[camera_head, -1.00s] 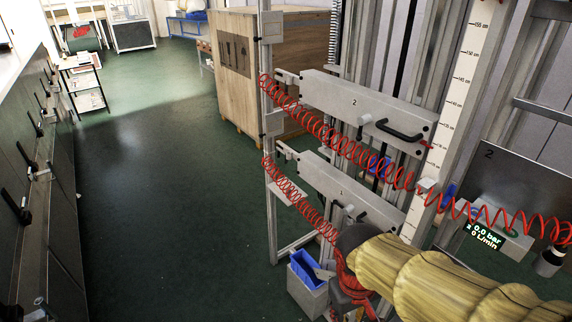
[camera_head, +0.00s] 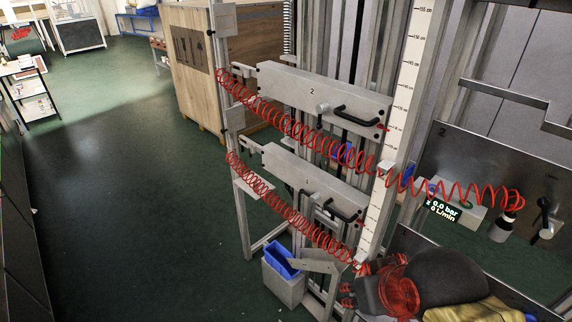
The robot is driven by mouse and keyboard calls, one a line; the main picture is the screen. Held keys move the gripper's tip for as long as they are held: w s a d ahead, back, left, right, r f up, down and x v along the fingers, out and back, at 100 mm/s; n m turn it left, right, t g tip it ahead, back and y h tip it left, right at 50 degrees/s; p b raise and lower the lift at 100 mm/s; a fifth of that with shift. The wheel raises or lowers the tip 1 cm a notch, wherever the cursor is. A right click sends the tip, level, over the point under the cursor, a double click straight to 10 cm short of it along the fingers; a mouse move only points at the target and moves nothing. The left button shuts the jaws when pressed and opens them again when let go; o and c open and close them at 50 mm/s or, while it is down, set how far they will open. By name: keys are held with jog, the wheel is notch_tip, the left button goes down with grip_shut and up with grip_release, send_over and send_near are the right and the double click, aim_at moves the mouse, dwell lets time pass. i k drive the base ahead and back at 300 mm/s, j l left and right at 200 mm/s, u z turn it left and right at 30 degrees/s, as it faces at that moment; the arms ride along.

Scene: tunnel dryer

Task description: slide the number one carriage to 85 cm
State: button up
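The number one carriage (camera_head: 312,186) is the lower grey beam on the upright frame, with a black handle (camera_head: 343,212) and a small clamp knob (camera_head: 313,198) on its front. The number two carriage (camera_head: 318,94) is above it. A white centimetre scale (camera_head: 401,115) stands upright at their right end; the reading beside carriage one is too small to tell. My gripper (camera_head: 362,289), dark with red parts, is low at the right, below and apart from carriage one's handle. Its fingertips are unclear, so I cannot tell its opening; nothing held is visible.
Red coiled hoses (camera_head: 290,207) hang across both carriages. A grey bin with a blue liner (camera_head: 282,263) stands at the frame's foot. A panel (camera_head: 500,190) with a gauge display (camera_head: 442,211) is at right. A wooden crate (camera_head: 200,70) stands behind. Green floor at left is clear.

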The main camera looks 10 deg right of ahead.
aim_at(348, 203)
jog(key=i+l+z, duration=0.1)
jog(key=z, duration=0.25)
jog(key=i+z, duration=0.15)
jog(key=z, duration=0.2)
jog(key=i+l+z, duration=0.1)
jog(key=z, duration=0.25)
